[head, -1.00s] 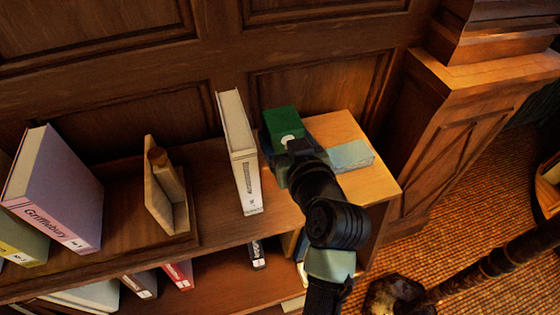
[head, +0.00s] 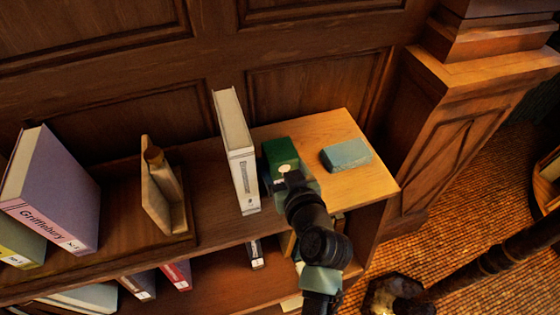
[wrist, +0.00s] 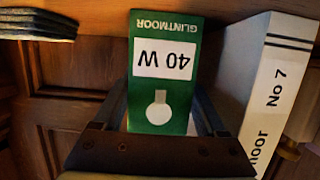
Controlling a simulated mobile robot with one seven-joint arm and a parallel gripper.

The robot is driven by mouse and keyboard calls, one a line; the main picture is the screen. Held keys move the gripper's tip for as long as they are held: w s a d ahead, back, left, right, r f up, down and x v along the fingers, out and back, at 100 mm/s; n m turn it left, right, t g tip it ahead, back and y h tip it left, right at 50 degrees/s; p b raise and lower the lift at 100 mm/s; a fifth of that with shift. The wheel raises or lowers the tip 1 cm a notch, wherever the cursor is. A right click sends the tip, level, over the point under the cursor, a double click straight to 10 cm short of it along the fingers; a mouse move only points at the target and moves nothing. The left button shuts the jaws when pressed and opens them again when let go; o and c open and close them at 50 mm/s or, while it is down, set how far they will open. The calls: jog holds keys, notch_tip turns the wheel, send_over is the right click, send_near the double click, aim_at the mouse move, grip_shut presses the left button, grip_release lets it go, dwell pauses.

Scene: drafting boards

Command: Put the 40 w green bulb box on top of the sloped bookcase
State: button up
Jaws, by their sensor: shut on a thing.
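The green bulb box (head: 281,152) is in my gripper (head: 283,168), above or on the top of the wooden bookcase (head: 368,181), just right of an upright white book. In the wrist view the box (wrist: 162,99) shows "GLINTMOOR" and "40 W" upside down, with a white bulb picture. The gripper's two dark fingers (wrist: 164,85) lie along either side of it. The gripper is shut on the box. I cannot tell whether the box's underside touches the wood.
A grey-teal block (head: 346,154) lies on the bookcase top right of the box. The white book (head: 236,150) stands close on the left; its "No 7" spine shows in the wrist view (wrist: 275,95).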

jog(key=o, duration=1.4)
jog(key=shift+o, duration=0.2)
jog(key=shift+r+p, duration=0.25)
jog(key=shift+p, duration=0.1)
jog(key=b+v, duration=0.1)
jog(key=v, duration=1)
jog(key=shift+f+b, duration=0.25)
jog(key=shift+b, duration=0.15)
jog(key=shift+s+d+r, duration=0.15)
jog(key=shift+s+r, duration=0.1)
jog(key=shift+s, duration=0.2)
jog(key=shift+r, duration=0.1)
